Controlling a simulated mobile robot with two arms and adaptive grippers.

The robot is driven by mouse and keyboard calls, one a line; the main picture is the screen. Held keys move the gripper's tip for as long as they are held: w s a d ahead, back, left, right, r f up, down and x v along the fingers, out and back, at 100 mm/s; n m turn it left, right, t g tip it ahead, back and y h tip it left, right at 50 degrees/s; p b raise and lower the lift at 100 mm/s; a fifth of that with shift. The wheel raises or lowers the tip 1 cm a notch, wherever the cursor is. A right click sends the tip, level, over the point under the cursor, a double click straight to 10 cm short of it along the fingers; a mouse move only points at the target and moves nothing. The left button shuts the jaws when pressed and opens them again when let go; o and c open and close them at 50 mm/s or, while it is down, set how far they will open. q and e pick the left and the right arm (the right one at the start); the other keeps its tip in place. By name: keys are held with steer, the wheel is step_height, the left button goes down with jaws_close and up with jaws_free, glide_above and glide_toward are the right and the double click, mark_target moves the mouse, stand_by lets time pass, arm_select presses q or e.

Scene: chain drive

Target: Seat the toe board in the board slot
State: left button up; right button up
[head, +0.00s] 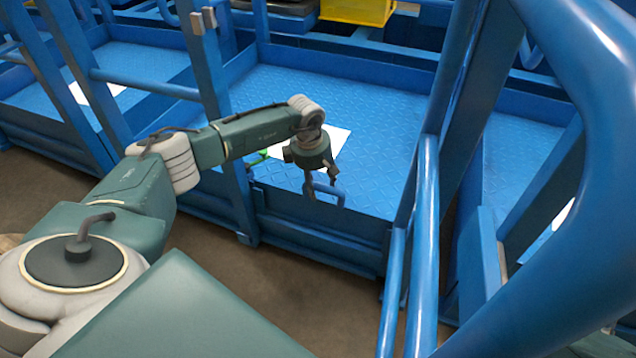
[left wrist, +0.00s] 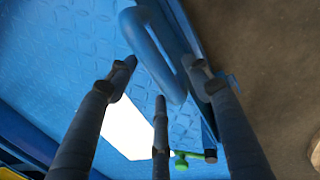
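My left gripper (head: 322,187) is over the front edge of the blue platform, with its fingers pointing down. A blue loop handle (head: 331,191) stands at that edge, and I take it to be on the toe board. In the left wrist view the handle (left wrist: 148,52) lies between the spread fingers of the gripper (left wrist: 163,70). The fingers look open, and I cannot tell whether any touches the handle. The handle rises beside a blue strip along the edge. I cannot clearly tell board from platform edge, or make out the board slot. My right gripper is out of view.
Blue posts and rails (head: 424,200) stand right of my arm, and another post (head: 212,90) stands behind it. A yellow crate (head: 357,10) is at the back. The patterned deck (head: 375,110) is mostly clear.

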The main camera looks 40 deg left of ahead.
arm_select(q)
steer(key=shift+s+f, duration=0.25)
steer(key=shift+f, duration=0.1)
step_height(320, 180, up, 12)
steer(key=s, duration=0.1)
steer(key=shift+s+r, duration=0.2)
steer(key=shift+s, duration=0.2)
